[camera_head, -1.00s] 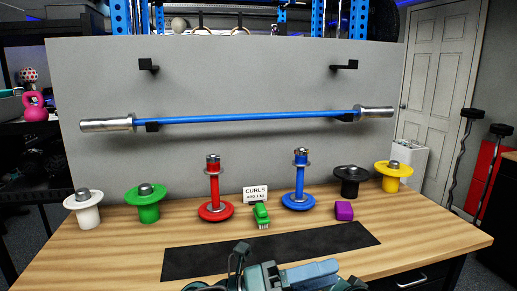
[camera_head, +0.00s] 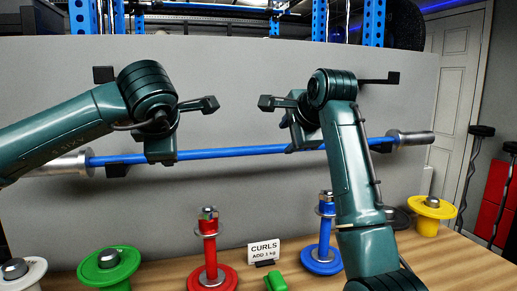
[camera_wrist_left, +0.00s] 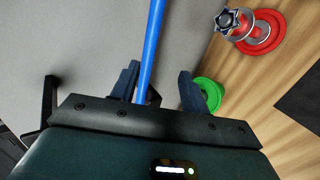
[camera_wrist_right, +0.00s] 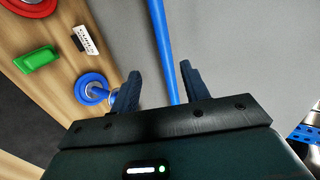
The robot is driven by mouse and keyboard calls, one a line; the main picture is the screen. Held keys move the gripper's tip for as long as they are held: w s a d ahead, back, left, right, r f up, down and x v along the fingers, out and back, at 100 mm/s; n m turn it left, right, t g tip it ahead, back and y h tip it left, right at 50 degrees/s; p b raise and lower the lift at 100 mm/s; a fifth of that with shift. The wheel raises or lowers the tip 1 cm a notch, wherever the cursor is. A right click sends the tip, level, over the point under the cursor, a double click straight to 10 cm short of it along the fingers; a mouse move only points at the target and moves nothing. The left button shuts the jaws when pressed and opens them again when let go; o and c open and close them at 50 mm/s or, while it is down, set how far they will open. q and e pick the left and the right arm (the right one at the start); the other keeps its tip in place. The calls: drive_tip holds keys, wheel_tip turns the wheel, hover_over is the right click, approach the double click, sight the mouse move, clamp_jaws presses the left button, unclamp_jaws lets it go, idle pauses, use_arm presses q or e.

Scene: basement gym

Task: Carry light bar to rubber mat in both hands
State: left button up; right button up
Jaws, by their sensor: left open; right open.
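The light bar, a blue rod with silver ends (camera_head: 230,152), lies level on the lower black hooks of the grey panel. My left gripper (camera_head: 160,150) is at its left part and my right gripper (camera_head: 303,138) right of its middle. Both are open. In the left wrist view the blue rod (camera_wrist_left: 152,45) runs between the parted fingers (camera_wrist_left: 158,85). In the right wrist view the rod (camera_wrist_right: 163,45) also runs between the fingers (camera_wrist_right: 160,85). I cannot tell whether the fingers touch it. The black rubber mat shows partly in the left wrist view (camera_wrist_left: 303,105).
Upper hooks (camera_head: 103,75) stick out of the panel above the bar. Red (camera_head: 211,250) and blue (camera_head: 323,240) weight posts, green (camera_head: 108,266) and yellow (camera_head: 432,208) weights and a CURLS sign (camera_head: 264,252) stand on the wooden table below.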

sight(273, 148)
drive_tip(key=x, duration=0.9)
drive_tip(key=shift+w+a+r, duration=0.15)
drive_tip(key=shift+w+r, duration=0.05)
drive_tip(key=shift+w, duration=0.15)
use_arm(q)
drive_tip(key=shift+y, duration=0.4)
drive_tip(key=shift+w+a+r+x, duration=0.1)
drive_tip(key=shift+a+r+x, duration=0.1)
drive_tip(key=shift+x, duration=1.7)
drive_tip(key=shift+w+a+r+x, duration=0.1)
drive_tip(key=shift+r+x, duration=0.15)
drive_tip(key=shift+x, duration=1.7)
drive_tip(key=shift+w+a+r+x, duration=0.1)
drive_tip(key=shift+a+r+x, duration=0.1)
drive_tip(key=shift+x, duration=1.7)
use_arm(e)
drive_tip(key=shift+x, duration=1.05)
use_arm(q)
drive_tip(key=shift+w+a+f, duration=0.15)
drive_tip(key=shift+w+f, duration=0.1)
drive_tip(key=shift+w, duration=0.1)
use_arm(e)
drive_tip(key=shift+w+a+f, duration=0.15)
drive_tip(key=shift+w+f, duration=0.1)
drive_tip(key=shift+w, duration=0.05)
use_arm(q)
clamp_jaws()
use_arm(e)
clamp_jaws()
drive_tip(key=shift+f, duration=0.1)
